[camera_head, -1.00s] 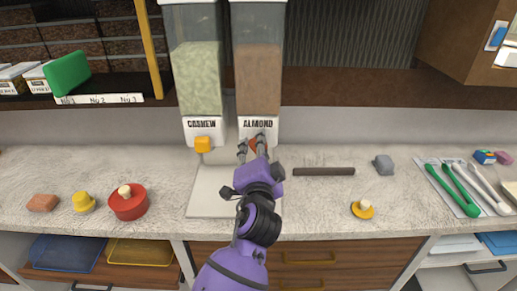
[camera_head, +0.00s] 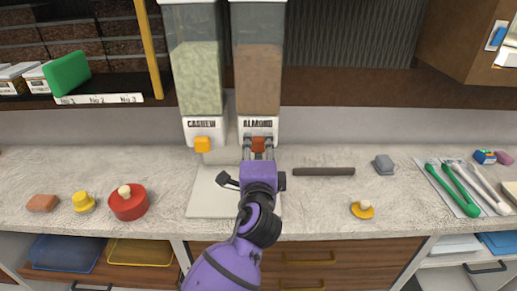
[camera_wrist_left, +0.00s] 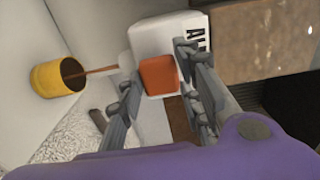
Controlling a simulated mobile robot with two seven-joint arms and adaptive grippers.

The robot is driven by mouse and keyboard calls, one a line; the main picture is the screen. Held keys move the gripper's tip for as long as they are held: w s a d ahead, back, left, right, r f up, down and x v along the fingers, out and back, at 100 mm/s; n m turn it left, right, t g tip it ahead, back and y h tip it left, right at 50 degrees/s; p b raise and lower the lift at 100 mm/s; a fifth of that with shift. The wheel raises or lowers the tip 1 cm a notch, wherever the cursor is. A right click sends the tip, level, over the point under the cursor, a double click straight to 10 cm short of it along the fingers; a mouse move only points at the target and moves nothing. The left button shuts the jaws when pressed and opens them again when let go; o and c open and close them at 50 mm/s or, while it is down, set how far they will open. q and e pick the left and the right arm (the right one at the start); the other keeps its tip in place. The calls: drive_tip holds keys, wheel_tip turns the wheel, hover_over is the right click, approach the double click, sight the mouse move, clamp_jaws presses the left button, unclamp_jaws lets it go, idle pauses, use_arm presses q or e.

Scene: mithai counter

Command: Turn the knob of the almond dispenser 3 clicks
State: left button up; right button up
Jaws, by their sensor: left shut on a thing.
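The almond dispenser (camera_head: 258,80) is a clear bin of brown contents, with a white base labelled ALMOND. Its red-orange knob (camera_head: 258,144) is on the front of the base. My left gripper (camera_head: 258,151) comes from below, shut on the knob with a finger on each side. The left wrist view shows the knob (camera_wrist_left: 158,75) square between the fingers. My right gripper is not in view.
The cashew dispenser (camera_head: 196,80), with its yellow-orange knob (camera_head: 202,144), stands close on the left. A pale board (camera_head: 205,195) lies below. A dark bar (camera_head: 323,171) lies right of the gripper; a red lidded pot (camera_head: 128,204) stands left.

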use_arm(q)
drive_tip(key=shift+a+r, duration=0.1)
drive_tip(key=shift+r, duration=0.1)
drive_tip(key=o, duration=1.2)
drive_tip(key=shift+w+f, duration=0.15)
drive_tip(key=shift+w, duration=0.05)
drive_tip(key=shift+s, duration=0.1)
drive_tip(key=s, duration=1.2)
drive_tip(key=shift+w, duration=0.1)
